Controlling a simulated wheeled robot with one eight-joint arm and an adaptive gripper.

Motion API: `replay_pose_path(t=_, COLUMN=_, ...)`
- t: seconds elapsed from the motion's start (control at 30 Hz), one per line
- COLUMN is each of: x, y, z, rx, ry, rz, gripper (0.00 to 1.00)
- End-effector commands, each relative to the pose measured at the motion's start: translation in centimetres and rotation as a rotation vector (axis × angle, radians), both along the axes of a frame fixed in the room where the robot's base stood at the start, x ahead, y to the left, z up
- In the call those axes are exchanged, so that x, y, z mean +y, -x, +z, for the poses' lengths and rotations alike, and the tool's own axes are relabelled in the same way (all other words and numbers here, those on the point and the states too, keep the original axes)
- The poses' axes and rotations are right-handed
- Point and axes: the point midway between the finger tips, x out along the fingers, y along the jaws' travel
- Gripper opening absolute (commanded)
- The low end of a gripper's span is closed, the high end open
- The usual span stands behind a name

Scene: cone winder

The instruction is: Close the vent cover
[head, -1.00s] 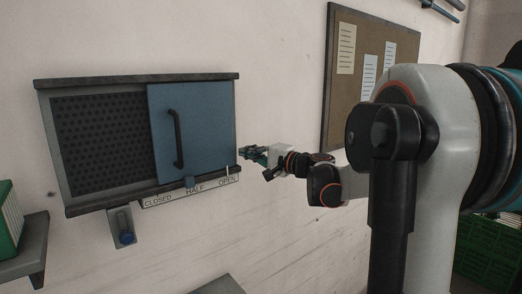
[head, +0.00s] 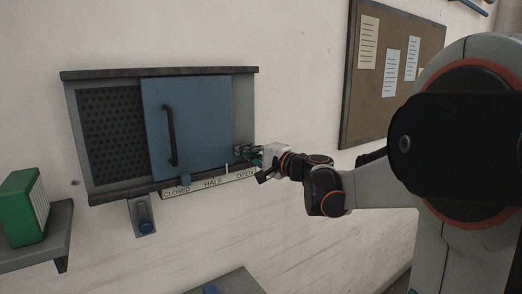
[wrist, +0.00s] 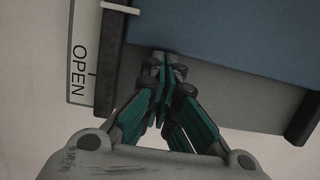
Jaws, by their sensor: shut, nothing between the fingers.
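The vent cover (head: 205,120) is a blue sliding panel with a black upright handle (head: 171,135). It stands in a grey frame, with dark perforated vent (head: 112,130) showing to its left and a bare strip of frame to its right. My gripper (head: 246,151) is shut and empty at the cover's lower right side. In the wrist view, the green-and-black fingers (wrist: 165,68) point at the frame beside the blue cover (wrist: 235,35); I cannot tell whether they touch its edge.
A label strip (head: 210,184) reads CLOSED, HALF, OPEN below the frame. A bracket with a blue knob (head: 144,217) hangs below it. A green box (head: 22,207) sits on a shelf at left. A corkboard (head: 390,75) hangs at right.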

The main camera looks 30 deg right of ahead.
Motion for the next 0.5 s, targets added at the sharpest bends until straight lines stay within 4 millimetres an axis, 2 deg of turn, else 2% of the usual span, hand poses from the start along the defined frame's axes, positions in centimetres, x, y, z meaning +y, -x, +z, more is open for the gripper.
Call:
replay_pose_path(t=0.03, x=2.0, y=0.1, z=-0.1, rx=0.000, ry=0.000, rz=0.009, gripper=0.00)
replay_pose_path(t=0.2, x=7.0, y=0.3, z=-0.1, rx=0.000, ry=0.000, rz=0.009, gripper=0.00)
replay_pose_path(t=0.5, x=13.2, y=0.5, z=0.0, rx=0.000, ry=0.000, rz=0.006, gripper=0.00)
